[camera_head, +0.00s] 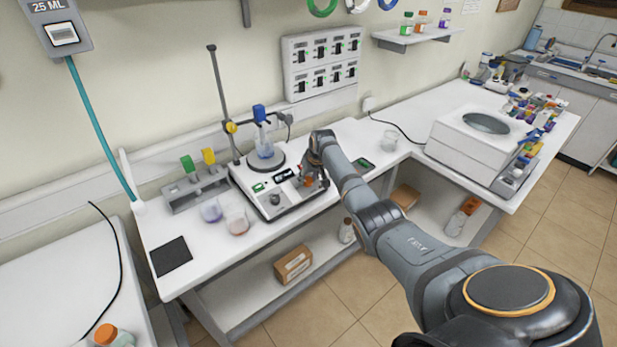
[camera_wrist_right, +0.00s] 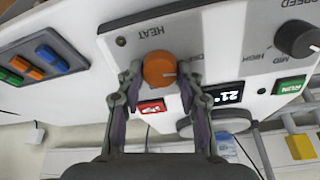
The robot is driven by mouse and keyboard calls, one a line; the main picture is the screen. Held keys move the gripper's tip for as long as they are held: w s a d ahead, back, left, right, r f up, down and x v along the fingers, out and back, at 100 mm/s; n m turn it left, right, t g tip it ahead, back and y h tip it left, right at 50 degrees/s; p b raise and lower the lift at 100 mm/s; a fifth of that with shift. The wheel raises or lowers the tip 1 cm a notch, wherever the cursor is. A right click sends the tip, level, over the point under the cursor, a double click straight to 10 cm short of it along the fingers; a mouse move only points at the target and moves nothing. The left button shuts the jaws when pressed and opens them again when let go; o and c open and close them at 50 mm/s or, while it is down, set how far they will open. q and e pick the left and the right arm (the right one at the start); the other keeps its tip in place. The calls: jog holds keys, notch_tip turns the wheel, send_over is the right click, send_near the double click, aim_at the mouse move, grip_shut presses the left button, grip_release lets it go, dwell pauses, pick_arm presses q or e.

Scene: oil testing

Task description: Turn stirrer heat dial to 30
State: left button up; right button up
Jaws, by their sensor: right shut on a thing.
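The stirrer (camera_head: 290,190) is a white box with a round plate on the bench. Its orange heat dial (camera_wrist_right: 159,70) sits under the word HEAT in the right wrist view, which shows the panel upside down. My right gripper (camera_wrist_right: 158,77) has its fingertips on either side of the dial, shut on it. In the head view my right gripper (camera_head: 314,180) covers the right end of the panel. The stirrer display (camera_wrist_right: 228,95) reads about 21°. A black speed dial (camera_wrist_right: 297,39) is on the same panel. My left gripper is not in view.
A flask (camera_head: 264,150) stands on the plate beside a metal stand (camera_head: 222,95). Beakers (camera_head: 237,222) and a rack (camera_head: 196,188) are left of the stirrer. A white centrifuge-like box (camera_head: 470,150) stands to the right. A switch block (camera_wrist_right: 48,57) is near the dial.

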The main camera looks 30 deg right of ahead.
jog(key=m+p, duration=0.1)
jog(key=m, duration=0.3)
jog(key=shift+r+p, duration=0.15)
jog(key=shift+p, duration=0.2)
jog(key=m, duration=0.5)
jog(key=shift+m+g+p, duration=0.3)
jog(key=shift+m+p, duration=0.05)
jog(key=shift+m, duration=0.05)
jog(key=o, duration=1.2)
jog(key=shift+d, duration=0.1)
jog(key=shift+c, duration=0.2)
jog(key=v, duration=1.1)
jog(key=shift+s+r, duration=0.15)
jog(key=shift+r, duration=0.2)
